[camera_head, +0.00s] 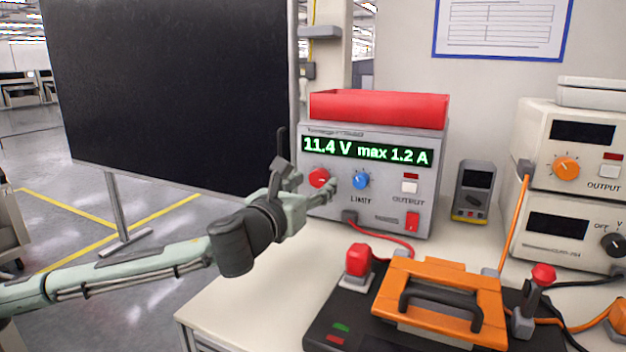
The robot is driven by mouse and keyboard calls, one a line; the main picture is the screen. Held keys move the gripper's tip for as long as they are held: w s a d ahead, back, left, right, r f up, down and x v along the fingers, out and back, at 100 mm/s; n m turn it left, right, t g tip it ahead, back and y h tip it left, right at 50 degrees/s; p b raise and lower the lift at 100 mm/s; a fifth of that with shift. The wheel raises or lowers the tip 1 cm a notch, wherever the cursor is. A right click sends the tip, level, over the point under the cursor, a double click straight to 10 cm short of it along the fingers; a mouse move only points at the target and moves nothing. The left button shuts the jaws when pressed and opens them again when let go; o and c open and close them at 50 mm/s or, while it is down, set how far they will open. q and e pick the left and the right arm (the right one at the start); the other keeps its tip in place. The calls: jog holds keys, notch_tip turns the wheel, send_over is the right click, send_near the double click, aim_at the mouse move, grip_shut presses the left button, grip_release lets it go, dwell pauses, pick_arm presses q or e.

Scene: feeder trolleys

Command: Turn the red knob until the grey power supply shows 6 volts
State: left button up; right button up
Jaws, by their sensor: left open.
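The grey power supply (392,201) stands on the white bench, and its green display (366,150) reads 11.4 V max 1.2 A. The red knob (319,177) is at the left of its front panel, with a blue knob (361,180) to its right. My left gripper (308,172) is open in front of the panel's left side, close to the red knob. One finger is left of the knob and the other is to its lower right. I cannot tell whether the fingers touch the knob. My right gripper is not in view.
A red bin (378,109) sits on top of the supply. A black fixture with an orange clamp frame (440,300) fills the bench front. A handheld meter (473,191) stands right of the supply, and beige instruments (568,240) are stacked at the far right. A black board (170,80) stands behind left.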

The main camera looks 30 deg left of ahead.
pick_arm(q)
jog(key=shift+w, duration=0.35)
jog(key=c, duration=1.2)
jog(key=shift+o, duration=0.2)
jog(key=shift+n, duration=0.3)
